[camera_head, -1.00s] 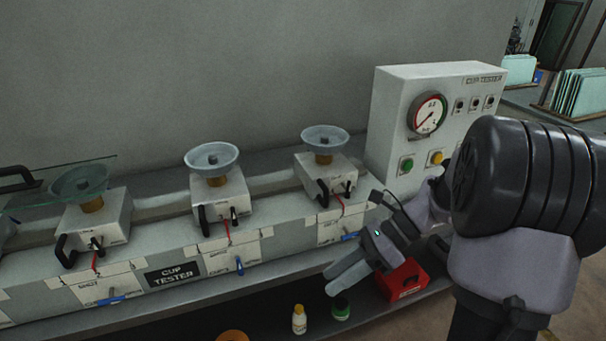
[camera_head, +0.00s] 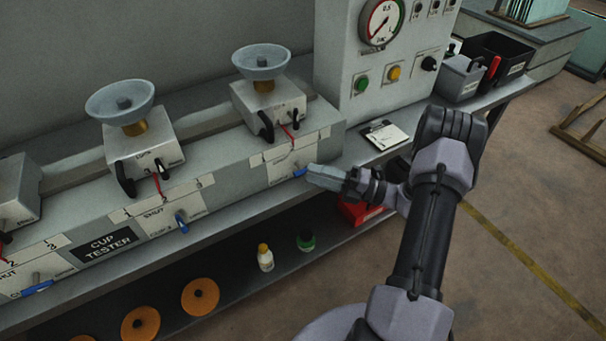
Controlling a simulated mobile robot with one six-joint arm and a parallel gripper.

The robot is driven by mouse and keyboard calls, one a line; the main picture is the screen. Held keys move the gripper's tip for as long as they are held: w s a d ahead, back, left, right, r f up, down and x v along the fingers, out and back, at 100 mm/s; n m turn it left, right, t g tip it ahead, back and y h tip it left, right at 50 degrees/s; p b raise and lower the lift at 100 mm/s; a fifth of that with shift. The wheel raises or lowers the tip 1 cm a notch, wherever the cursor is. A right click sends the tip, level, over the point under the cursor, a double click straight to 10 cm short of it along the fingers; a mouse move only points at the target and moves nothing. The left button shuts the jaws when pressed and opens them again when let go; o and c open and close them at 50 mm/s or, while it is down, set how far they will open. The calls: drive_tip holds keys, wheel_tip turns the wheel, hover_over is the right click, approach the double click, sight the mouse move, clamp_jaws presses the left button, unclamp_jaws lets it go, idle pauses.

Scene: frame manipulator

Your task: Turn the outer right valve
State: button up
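The outer right valve is a small blue handle (camera_head: 299,172) on the front of the cup tester bench, below the right cup. My gripper (camera_head: 314,177) reaches in from the right, with its pale grey fingertips at the right end of this handle. The fingers overlap in this view and hide part of the handle, so I cannot tell whether they touch it or how far apart they are. Another blue valve handle (camera_head: 182,223) sits further left, tilted near upright. A third blue handle (camera_head: 37,288) lies near level at the far left.
The gauge box (camera_head: 385,60) stands behind my arm, with a clipboard (camera_head: 387,134) beside it on the bench. A red box (camera_head: 358,211) is below my gripper. A white bottle (camera_head: 265,258) and a green-capped jar (camera_head: 306,240) stand on the lower shelf.

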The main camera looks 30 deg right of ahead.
sight(303, 169)
drive_tip(key=shift+b+x, duration=0.35)
drive_tip(key=shift+x, duration=1.65)
clamp_jaws()
